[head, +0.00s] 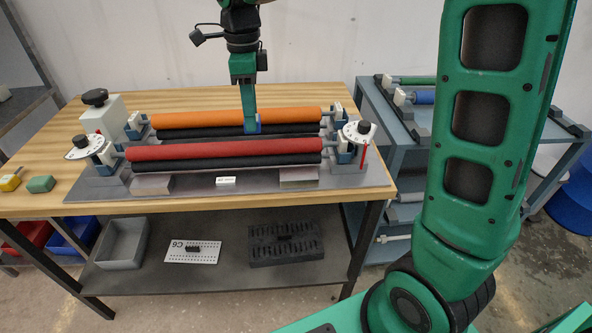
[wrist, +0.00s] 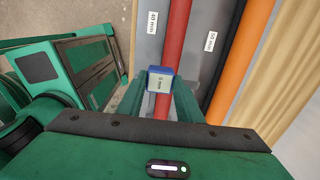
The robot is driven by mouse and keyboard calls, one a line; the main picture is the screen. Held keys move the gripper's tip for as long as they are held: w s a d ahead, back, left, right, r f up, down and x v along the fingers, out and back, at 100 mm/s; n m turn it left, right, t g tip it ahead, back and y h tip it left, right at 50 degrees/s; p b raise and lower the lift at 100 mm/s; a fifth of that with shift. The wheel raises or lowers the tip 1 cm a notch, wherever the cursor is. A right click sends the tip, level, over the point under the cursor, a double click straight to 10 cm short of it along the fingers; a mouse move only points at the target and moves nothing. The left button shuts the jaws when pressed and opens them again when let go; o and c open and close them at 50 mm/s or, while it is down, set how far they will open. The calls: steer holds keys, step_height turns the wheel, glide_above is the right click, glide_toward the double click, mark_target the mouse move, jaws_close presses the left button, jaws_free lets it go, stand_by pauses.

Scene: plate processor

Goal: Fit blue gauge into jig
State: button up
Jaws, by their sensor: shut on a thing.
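My gripper (head: 250,122) points down over the roller machine and is shut on a small blue gauge (head: 254,128). In the wrist view the gauge (wrist: 161,70) sits between my fingertips, with a blue top edge and a white labelled face. In the head view the gauge appears at the orange roller (head: 215,117) and the black roller in front of it. In the wrist view it overlaps the red roller (wrist: 174,40). I cannot tell whether it touches either roller. No part is clearly marked as the jig; the rollers lie on a grey base plate (head: 110,192).
Round dials stand at the left (head: 82,148) and right (head: 356,134) ends of the rollers. A yellow block (head: 10,183) and a green block (head: 41,184) lie at the table's left. A grey cart (head: 400,135) with more rollers stands at the right. Bins sit below.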

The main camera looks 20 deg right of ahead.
steer(key=s+d+f, duration=0.2)
steer(key=d, duration=0.1)
steer(key=s+d+f, duration=0.2)
steer(key=d, duration=0.1)
steer(key=s+d+f, duration=0.2)
steer(key=s+d, duration=0.1)
steer(key=shift+f, duration=2.45)
steer(key=shift+f, duration=0.2)
steer(key=o, duration=0.7)
steer(key=shift+o, duration=0.4)
